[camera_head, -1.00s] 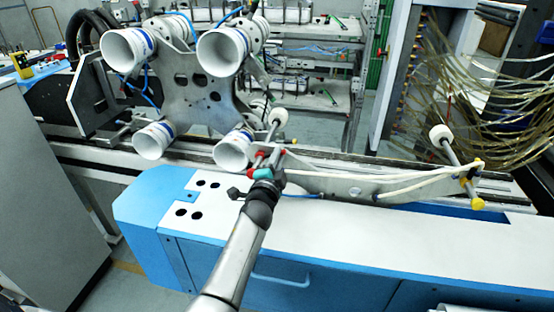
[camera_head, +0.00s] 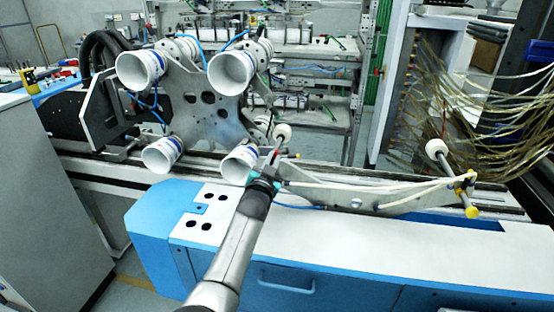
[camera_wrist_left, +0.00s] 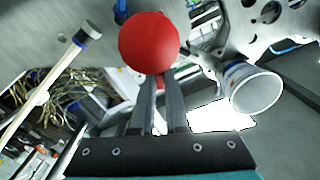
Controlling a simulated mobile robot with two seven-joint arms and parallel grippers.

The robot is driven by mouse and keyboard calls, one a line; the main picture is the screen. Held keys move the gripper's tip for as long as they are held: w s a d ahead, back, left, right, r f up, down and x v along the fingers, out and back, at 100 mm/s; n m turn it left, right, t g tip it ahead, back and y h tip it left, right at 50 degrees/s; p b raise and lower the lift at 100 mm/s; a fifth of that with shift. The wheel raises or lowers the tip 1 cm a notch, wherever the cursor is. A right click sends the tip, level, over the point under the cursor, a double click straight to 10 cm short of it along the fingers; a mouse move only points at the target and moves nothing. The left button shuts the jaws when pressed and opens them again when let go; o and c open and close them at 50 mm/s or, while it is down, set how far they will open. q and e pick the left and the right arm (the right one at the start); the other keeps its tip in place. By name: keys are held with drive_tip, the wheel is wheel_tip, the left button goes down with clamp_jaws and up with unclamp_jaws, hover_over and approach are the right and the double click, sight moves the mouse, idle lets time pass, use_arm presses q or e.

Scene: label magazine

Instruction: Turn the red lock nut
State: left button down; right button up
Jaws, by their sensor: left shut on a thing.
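The red lock nut (camera_wrist_left: 149,42) shows in the left wrist view as a round red knob at the finger ends. My left gripper (camera_wrist_left: 160,82) has its two fingers close together, with a bit of red between their tips, shut on the nut. In the head view my left gripper (camera_head: 268,176) reaches up to the near left end of the metal label magazine plate (camera_head: 355,202). There the gripper hides most of the nut. My right gripper is in neither view.
A metal plate with white suction cups (camera_head: 233,70) stands just behind and left of the gripper. White rollers (camera_head: 282,131) and yellow knobs (camera_head: 472,212) sit on rods nearby. Pale hoses run along the magazine. The white-topped blue housing (camera_head: 400,240) in front is clear.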

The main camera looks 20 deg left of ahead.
use_arm(q)
drive_tip(key=shift+s+a+r+n+p, duration=0.15)
drive_tip(key=shift+a+n+p, duration=0.35)
drive_tip(key=shift+n, duration=0.65)
drive_tip(key=shift+s+a+r+n+p, duration=0.1)
drive_tip(key=shift+a+n+p, duration=0.15)
drive_tip(key=shift+a+n, duration=0.65)
drive_tip(key=shift+d+n, duration=0.25)
drive_tip(key=shift+n, duration=0.2)
drive_tip(key=c, duration=0.9)
unclamp_jaws()
drive_tip(key=shift+s, duration=0.15)
drive_tip(key=shift+s+d, duration=0.1)
drive_tip(key=shift+s, duration=0.15)
drive_tip(key=p+v, duration=0.3)
drive_tip(key=v, duration=1.1)
drive_tip(key=shift+s+d, duration=0.1)
drive_tip(key=shift+s, duration=0.1)
